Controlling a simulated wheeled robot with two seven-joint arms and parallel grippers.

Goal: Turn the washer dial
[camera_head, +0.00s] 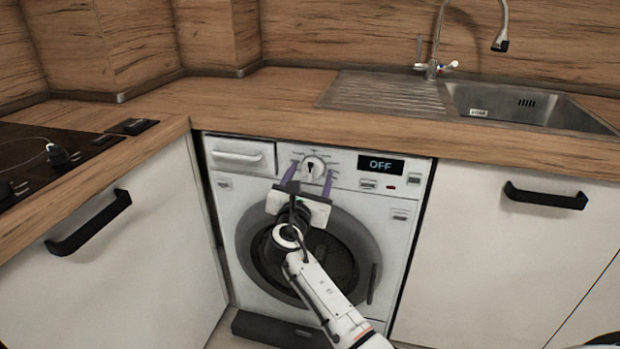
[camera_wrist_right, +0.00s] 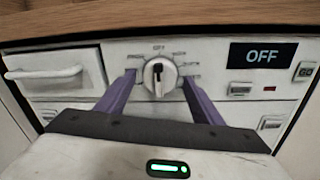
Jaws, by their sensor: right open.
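The white washer (camera_head: 395,235) stands under the wooden counter, with its round door below the control panel. Its dial (camera_head: 313,167) is a round knob on the panel, left of a display reading OFF (camera_head: 380,164). In the right wrist view the dial (camera_wrist_right: 159,76) shows a dark pointer mark pointing up, with printed labels around it. My right gripper (camera_head: 309,172) is open, its two purple fingers reaching up to either side of the dial. In the wrist view its fingertips (camera_wrist_right: 159,80) are apart from the knob on both sides. My left gripper is not in view.
A detergent drawer (camera_head: 240,154) is left of the dial. The counter edge (camera_head: 330,138) overhangs just above the panel. Cabinets with black handles (camera_head: 545,195) flank the washer. A sink (camera_head: 530,104) is at the right and a hob (camera_head: 45,160) at the left.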

